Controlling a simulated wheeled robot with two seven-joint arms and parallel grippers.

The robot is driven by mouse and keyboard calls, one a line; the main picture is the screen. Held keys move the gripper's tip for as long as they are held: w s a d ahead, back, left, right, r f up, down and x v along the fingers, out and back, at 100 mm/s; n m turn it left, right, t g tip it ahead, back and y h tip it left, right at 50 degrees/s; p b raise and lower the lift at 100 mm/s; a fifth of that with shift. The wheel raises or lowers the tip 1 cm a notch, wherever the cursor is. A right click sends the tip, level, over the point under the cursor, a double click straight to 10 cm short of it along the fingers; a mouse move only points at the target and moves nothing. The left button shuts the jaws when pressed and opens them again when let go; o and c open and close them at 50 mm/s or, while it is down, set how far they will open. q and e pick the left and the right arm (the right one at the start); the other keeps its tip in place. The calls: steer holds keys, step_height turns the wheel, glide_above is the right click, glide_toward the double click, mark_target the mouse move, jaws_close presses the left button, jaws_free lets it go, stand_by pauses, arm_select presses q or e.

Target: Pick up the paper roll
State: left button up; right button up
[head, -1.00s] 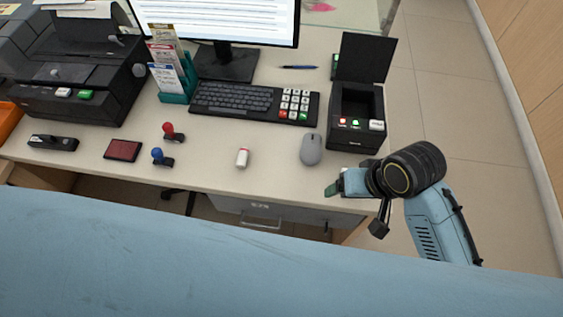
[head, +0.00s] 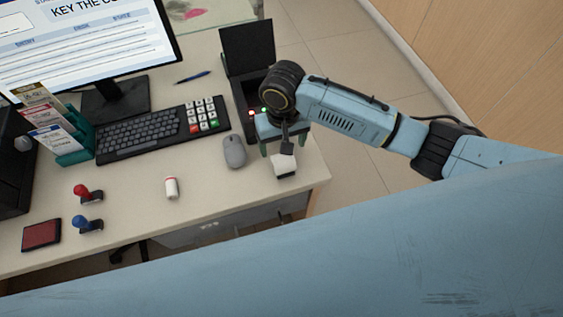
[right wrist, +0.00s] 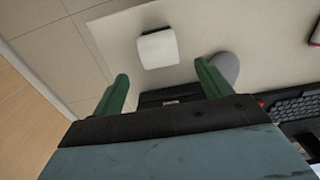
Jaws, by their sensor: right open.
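The paper roll (head: 284,167) is a small white block-like shape on the counter near its right front corner, right of the mouse. In the right wrist view, the roll (right wrist: 157,48) lies beyond the fingertips, roughly in line with the gap between them. My right gripper (head: 284,146) is open and empty, pointing down behind the roll and in front of the printer. Its two green fingers show spread apart in the right wrist view (right wrist: 165,78). The wrist part hides a little of the roll's far side in the head view. My left gripper is out of view.
A grey mouse (head: 234,152) sits close left of the roll. A black printer (head: 245,85) with its lid raised stands behind the gripper. The counter's right edge is close.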

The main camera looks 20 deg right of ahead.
mark_target(283, 158)
steer(key=f, duration=0.5)
steer(key=f+b, duration=0.1)
steer(key=f, duration=0.2)
steer(key=shift+s+f, duration=0.2)
steer(key=shift+s, duration=0.05)
steer(key=c, duration=1.1)
